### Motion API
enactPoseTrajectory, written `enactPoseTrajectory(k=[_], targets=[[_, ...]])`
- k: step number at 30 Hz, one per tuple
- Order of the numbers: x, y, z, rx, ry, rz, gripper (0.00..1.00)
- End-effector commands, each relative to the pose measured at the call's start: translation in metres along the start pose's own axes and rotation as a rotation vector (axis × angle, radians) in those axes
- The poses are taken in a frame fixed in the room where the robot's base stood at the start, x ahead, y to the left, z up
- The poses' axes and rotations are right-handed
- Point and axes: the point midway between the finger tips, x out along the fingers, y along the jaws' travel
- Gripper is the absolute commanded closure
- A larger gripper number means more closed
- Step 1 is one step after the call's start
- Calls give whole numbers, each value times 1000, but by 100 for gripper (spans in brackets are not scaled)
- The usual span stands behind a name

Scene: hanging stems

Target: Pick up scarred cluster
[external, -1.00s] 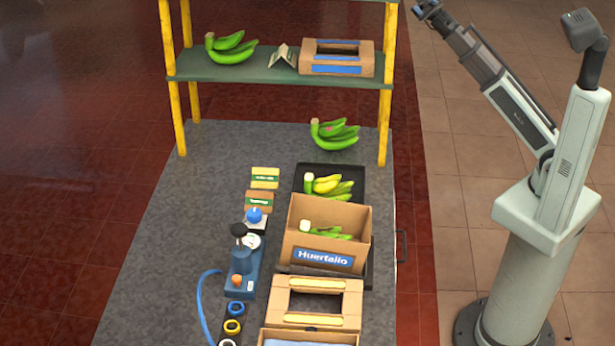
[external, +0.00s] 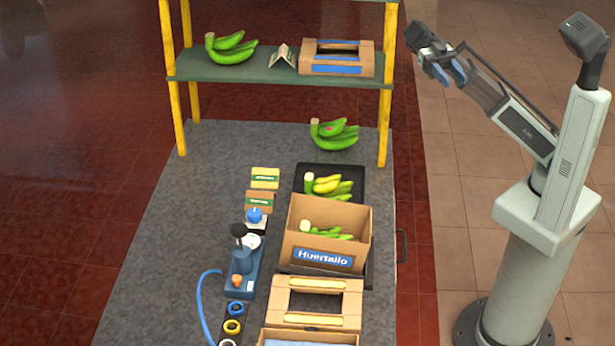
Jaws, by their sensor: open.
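A green banana cluster (external: 340,142) lies on the grey table mat at the back right, under the shelf. A small pinkish mark shows on its upper side. Another green cluster (external: 232,55) lies on the shelf. A yellow-green cluster (external: 328,187) lies in the black tray (external: 358,172), and a green one (external: 325,233) is in the cardboard box (external: 318,257). No other scar can be made out at this size. My gripper (external: 455,76) is open and empty, with blue fingertips. It hangs in the air right of the shelf, away from every cluster.
The shelf (external: 280,72) has yellow posts; its right post (external: 388,120) stands between my gripper and the marked cluster. An open-topped carton (external: 337,68) and a folded card (external: 283,56) sit on the shelf. The back-left mat is clear.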

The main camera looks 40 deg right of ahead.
Motion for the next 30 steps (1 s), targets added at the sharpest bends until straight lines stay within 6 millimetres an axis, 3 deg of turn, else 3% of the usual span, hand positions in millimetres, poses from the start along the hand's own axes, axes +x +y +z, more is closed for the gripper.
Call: enactPoseTrajectory(k=[1, 8, 12, 18, 24, 30], targets=[[3, 24, 4, 13, -35, 20, 56], [10, 135, 57, 100, -245, 184, 56], [10, 204, 101, 145, -412, 284, 56], [5, 290, 166, 178, -673, 398, 56], [-2, 345, 215, 178, -888, 465, 56], [-7, 366, 236, 171, -988, 490, 56]])
